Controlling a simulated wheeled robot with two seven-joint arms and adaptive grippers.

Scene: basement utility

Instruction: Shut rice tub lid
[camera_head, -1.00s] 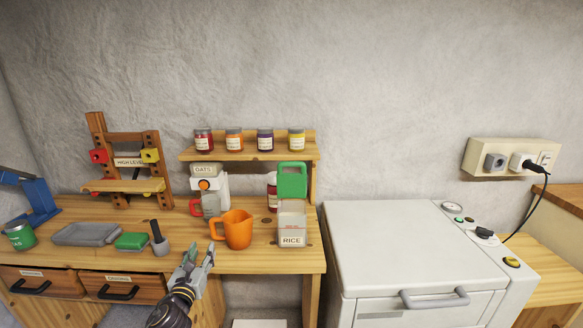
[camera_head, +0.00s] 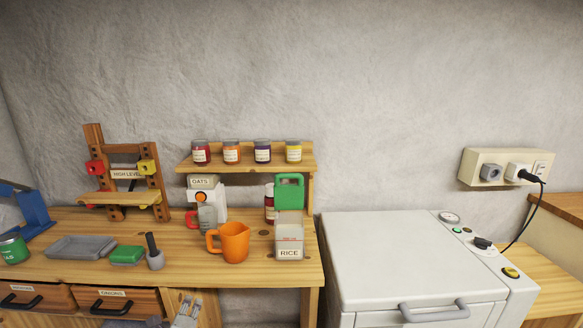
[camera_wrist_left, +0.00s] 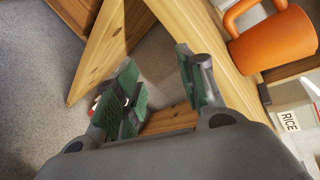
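The rice tub (camera_head: 289,240) is a clear, squarish container labelled RICE, standing on the right part of the wooden bench. Its green lid (camera_head: 290,192) stands upright at the tub's back, so the tub is open. Part of the tub's RICE label (camera_wrist_left: 288,122) shows at the right edge of the left wrist view. My left gripper (camera_head: 188,308) is low in front of the bench, left of and below the tub, apart from it. In the left wrist view its green-padded fingers (camera_wrist_left: 162,75) are spread and empty. My right gripper is in neither view.
An orange jug (camera_head: 232,242) stands just left of the tub. A shelf (camera_head: 225,163) with several jars is behind. The oats dispenser (camera_head: 205,190) and a red bottle (camera_head: 269,204) stand near. A white appliance (camera_head: 395,255) is right of the bench.

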